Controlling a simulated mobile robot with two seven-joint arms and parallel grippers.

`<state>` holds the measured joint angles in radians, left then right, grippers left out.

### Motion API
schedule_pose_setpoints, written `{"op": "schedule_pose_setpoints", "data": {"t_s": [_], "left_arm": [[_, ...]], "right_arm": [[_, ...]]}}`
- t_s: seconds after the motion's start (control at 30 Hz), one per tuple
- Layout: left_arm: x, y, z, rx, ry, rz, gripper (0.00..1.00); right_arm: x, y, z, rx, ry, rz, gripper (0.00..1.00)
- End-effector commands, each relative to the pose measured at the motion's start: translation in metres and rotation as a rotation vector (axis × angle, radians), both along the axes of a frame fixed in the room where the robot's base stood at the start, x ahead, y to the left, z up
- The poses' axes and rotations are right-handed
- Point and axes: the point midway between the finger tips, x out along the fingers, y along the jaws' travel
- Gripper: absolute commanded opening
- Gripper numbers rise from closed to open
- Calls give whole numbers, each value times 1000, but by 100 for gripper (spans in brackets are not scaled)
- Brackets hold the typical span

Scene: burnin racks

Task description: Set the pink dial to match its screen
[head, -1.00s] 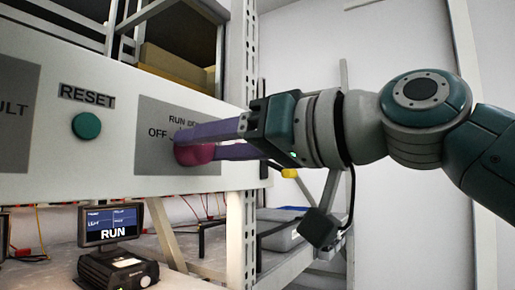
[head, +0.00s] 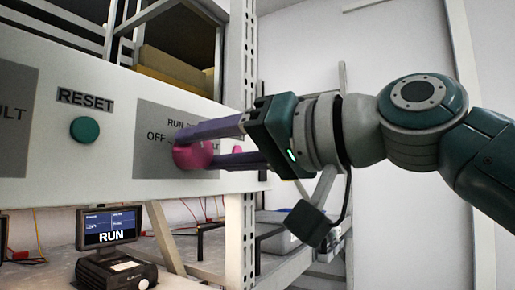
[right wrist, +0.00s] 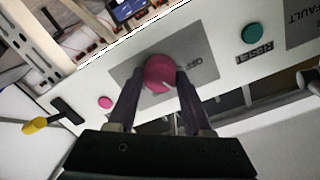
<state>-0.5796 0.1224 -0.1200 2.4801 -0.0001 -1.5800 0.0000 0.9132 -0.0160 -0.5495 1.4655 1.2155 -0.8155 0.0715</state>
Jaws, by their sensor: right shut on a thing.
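The pink dial (head: 190,157) sits on a grey plate (head: 150,168) with OFF and RUN lettering partly hidden. My right gripper (head: 196,148) has one finger on each side of the dial and is shut on it. In the right wrist view, the dial (right wrist: 160,70) is between the fingertips of the gripper (right wrist: 157,76), with a small pale mark near its lower edge. The screen (head: 110,227) below the panel reads RUN. My left gripper is not in view.
A green RESET button (head: 85,130) is left of the dial. A small pink button (right wrist: 105,102) is also on the panel. A rack post (head: 240,225) stands right of the panel. Shelves with wires and boxes lie below.

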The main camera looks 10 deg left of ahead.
Motion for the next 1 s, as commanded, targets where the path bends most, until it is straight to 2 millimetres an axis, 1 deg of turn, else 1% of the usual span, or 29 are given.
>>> {"op": "schedule_pose_setpoints", "data": {"t_s": [0.07,0.1,0.33,0.57,0.67,0.77,1.0], "left_arm": [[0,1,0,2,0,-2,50],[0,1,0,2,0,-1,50],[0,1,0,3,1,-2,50],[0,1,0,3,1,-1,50],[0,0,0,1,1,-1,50],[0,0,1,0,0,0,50],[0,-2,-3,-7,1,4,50]], "right_arm": [[0,1,0,0,-2,0,0],[0,1,0,0,-2,0,55],[0,0,0,-1,-2,0,80],[0,0,0,-1,-2,0,80],[-1,-6,0,-1,-2,-2,80],[-5,-18,0,-1,-4,-4,80],[-24,-63,0,-2,-4,-3,80]]}}
